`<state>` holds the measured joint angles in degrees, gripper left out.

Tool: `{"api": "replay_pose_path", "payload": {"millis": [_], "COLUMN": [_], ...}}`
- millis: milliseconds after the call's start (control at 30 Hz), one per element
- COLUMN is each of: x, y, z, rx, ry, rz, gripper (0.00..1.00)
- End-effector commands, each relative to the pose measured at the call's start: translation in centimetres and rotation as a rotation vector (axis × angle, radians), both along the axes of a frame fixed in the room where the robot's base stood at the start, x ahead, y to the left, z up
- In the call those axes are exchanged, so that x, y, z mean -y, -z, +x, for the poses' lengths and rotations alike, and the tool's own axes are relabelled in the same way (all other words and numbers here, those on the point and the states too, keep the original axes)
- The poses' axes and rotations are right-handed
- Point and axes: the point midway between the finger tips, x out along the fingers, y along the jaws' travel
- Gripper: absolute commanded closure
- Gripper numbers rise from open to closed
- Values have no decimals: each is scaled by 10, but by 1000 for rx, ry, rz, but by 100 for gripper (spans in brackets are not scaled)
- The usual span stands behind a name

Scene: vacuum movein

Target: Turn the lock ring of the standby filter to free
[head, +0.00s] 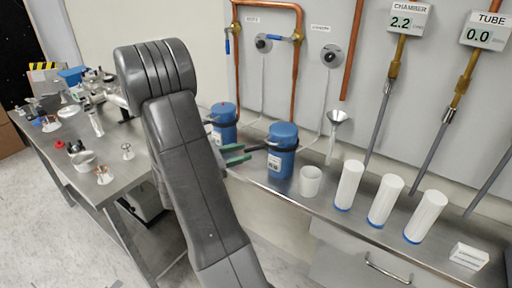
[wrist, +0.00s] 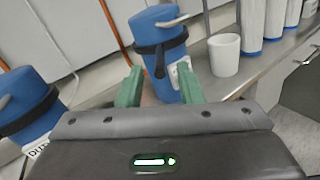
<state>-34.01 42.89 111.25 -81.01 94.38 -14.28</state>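The standby filter is the right-hand blue canister (head: 282,139) on the steel counter; it also shows in the wrist view (wrist: 155,27). Its black lock ring (wrist: 171,44) goes around the body, with a black handle (wrist: 159,66) hanging on the near side. In the head view the ring's handle (head: 257,148) points left. My gripper (head: 237,155) is open, its green fingers left of this canister. In the wrist view my gripper (wrist: 159,85) has its fingers apart, with the canister's lower part between them in the picture. I cannot tell whether they touch anything.
The other blue canister (head: 224,122) stands left, its label starting "DU" in the wrist view. A white cup (head: 310,181) stands just right of the standby filter. White cylinders (head: 385,201) follow further right. Copper pipes (head: 297,75) run above. A cluttered bench (head: 50,140) is at left.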

Motion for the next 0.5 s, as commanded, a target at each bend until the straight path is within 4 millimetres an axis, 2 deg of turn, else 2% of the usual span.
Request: {"api": "replay_pose_path", "payload": {"millis": [33, 233, 500], "x": [10, 35, 50], "y": [-1, -1, 0], "z": [3, 15, 22], "rx": [0, 0, 0], "ry": [5, 4, 1], "rz": [0, 1, 0], "gripper": [67, 67, 67]}}
